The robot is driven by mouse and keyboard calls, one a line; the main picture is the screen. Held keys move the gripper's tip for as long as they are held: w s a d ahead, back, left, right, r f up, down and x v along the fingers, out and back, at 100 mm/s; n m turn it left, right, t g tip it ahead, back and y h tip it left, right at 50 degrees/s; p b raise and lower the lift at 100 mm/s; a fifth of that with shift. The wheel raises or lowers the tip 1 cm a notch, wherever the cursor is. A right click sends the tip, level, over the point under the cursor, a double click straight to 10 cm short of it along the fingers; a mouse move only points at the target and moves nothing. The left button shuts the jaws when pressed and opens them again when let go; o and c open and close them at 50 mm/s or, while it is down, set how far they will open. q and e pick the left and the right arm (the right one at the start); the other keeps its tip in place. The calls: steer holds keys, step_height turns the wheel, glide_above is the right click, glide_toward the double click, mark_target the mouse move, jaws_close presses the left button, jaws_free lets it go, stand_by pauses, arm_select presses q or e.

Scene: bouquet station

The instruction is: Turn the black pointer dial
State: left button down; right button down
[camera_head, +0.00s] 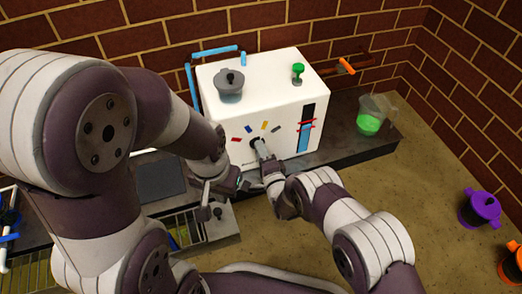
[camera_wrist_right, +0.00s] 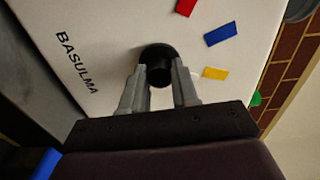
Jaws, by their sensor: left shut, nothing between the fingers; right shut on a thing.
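The black pointer dial (camera_wrist_right: 158,66) sits on the front face of the white box-shaped machine (camera_head: 262,88). In the right wrist view my right gripper (camera_wrist_right: 160,84) has its two grey fingers on either side of the dial, shut on it. In the head view my right gripper (camera_head: 258,146) reaches the front face, and its fingers mostly hide the dial. Colored marks lie around the dial; red (camera_wrist_right: 186,7), blue (camera_wrist_right: 219,34) and yellow (camera_wrist_right: 215,73) ones show in the wrist view. My left gripper (camera_head: 211,207) is shut and empty, left of and below the machine.
A clear jug with green liquid (camera_head: 370,122) stands at right on the dark bench. A purple pot (camera_head: 480,208) stands farther right. The tan surface between is clear.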

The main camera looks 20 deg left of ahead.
steer(key=n, duration=0.9)
steer(key=shift+p, duration=0.3)
steer(key=shift+n, duration=0.3)
steer(key=c, duration=0.8)
jaws_free()
steer(key=shift+c, duration=0.2)
